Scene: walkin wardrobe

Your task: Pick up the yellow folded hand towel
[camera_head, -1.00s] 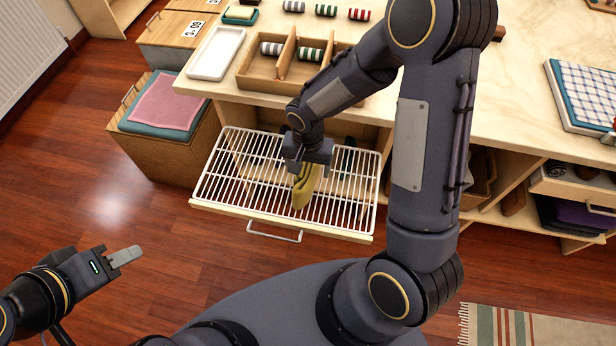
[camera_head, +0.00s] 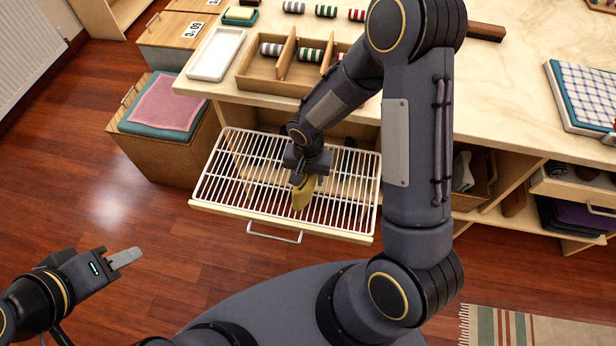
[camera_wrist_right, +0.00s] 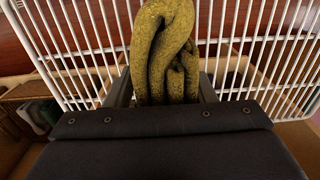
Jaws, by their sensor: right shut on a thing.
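The yellow folded hand towel (camera_head: 302,196) is at the white wire rack of the pulled-out drawer in the head view. It looks bunched in folds in the right wrist view (camera_wrist_right: 165,45). My right gripper (camera_head: 303,180) points down over the rack and is shut on the towel, with the towel between its fingers (camera_wrist_right: 163,98). The gripper hides the towel's upper part in the head view. Whether the towel touches the rack, I cannot tell. My left gripper (camera_head: 128,258) is over the floor at the lower left, away from the towel. Its opening is not clear.
The wire rack drawer (camera_head: 215,190) stands open below the wooden counter (camera_head: 480,110). A divided wooden tray (camera_head: 262,85) with rolled items and a white tray (camera_head: 215,53) stand above it. A box with folded pink cloth (camera_head: 166,103) is to the left. Floor in front is clear.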

